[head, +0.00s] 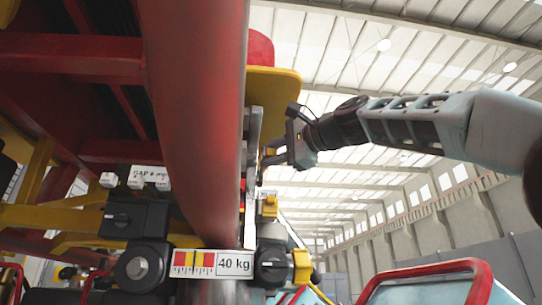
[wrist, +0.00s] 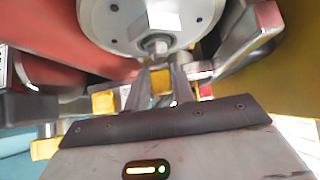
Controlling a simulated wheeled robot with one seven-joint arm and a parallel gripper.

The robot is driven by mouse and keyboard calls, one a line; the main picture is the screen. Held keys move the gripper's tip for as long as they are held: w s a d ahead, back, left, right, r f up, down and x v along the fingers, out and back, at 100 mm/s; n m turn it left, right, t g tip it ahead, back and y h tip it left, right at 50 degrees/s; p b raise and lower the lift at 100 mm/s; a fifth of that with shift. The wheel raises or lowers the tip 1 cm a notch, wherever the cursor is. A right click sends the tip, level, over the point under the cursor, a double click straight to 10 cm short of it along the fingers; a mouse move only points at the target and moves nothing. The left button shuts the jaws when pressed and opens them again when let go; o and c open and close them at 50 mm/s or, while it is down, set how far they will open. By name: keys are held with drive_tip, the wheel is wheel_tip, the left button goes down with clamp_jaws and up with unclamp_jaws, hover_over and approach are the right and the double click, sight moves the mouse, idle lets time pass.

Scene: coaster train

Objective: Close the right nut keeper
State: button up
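My gripper (head: 270,157) is raised at the side of the red column, close to the machine's hardware. In the wrist view its two fingers (wrist: 160,86) stand apart below a round pale-grey disc with a bolt or nut at its centre (wrist: 158,47). A small yellow piece (wrist: 161,80) shows between the fingers; whether they press on it is unclear. I cannot tell which keeper is the right one. In the head view my gripper partly hides this spot.
A thick red column (head: 200,120) stands just left of my gripper. A yellow plate (head: 275,95) is above and behind it. Below are a 40 kg label (head: 234,264) and a yellow knob (head: 302,265). A red-framed seat (head: 430,285) is at lower right. The right side is open hall.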

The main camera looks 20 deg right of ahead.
drive_tip(key=shift+o, duration=1.2)
drive_tip(key=shift+s, duration=0.2)
drive_tip(key=shift+w, duration=0.1)
drive_tip(key=b+v, duration=0.6)
drive_tip(key=v, duration=1.1)
drive_tip(key=shift+s, duration=0.25)
